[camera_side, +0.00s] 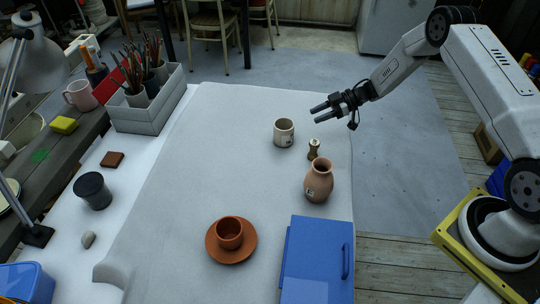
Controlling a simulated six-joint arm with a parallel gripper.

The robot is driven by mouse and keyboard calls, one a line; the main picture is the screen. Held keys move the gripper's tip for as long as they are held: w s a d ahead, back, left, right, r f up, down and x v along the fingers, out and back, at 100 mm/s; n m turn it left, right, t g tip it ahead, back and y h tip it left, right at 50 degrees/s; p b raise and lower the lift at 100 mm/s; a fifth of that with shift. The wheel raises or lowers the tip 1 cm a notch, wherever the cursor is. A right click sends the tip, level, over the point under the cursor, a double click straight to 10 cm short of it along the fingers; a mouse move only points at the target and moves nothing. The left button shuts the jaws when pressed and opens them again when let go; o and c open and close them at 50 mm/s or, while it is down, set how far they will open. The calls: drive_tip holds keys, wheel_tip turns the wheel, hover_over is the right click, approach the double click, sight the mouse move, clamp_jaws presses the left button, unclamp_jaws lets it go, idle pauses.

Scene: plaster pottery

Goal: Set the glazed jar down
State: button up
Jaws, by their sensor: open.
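My gripper (314,115) is open and empty, its two fingers pointing left over the far right part of the white-covered table (200,170). A cream glazed jar (284,133) with a small dark mark stands upright on the table, just left of and below the fingertips in the picture. I see a gap between it and the fingers. A brown clay vase (318,182) with a small label stands nearer, at the right edge. Which vessel the task calls the glazed jar is not certain from this view.
A small brown bottle (313,149) stands between jar and vase. A terracotta cup (229,232) sits on a saucer (212,247); a blue box (315,262) is at front right. The table's middle is clear.

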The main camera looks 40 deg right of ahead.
drive_tip(key=shift+v, duration=1)
wheel_tip(320, 180, up, 12)
drive_tip(key=w+a+m+t+h, duration=0.3)
drive_tip(key=m+t+h, duration=0.2)
drive_tip(key=m+h, duration=0.3)
drive_tip(key=s+a+m+g+h, duration=0.2)
drive_tip(key=s+a+g, duration=0.1)
drive_tip(key=s, duration=1)
drive_tip(key=s+a+r+m+g+h, duration=0.1)
drive_tip(key=s+g, duration=0.4)
drive_tip(key=s, duration=0.8)
drive_tip(key=a+m+h, duration=0.1)
drive_tip(key=a+m, duration=0.1)
drive_tip(key=shift+a, duration=0.35)
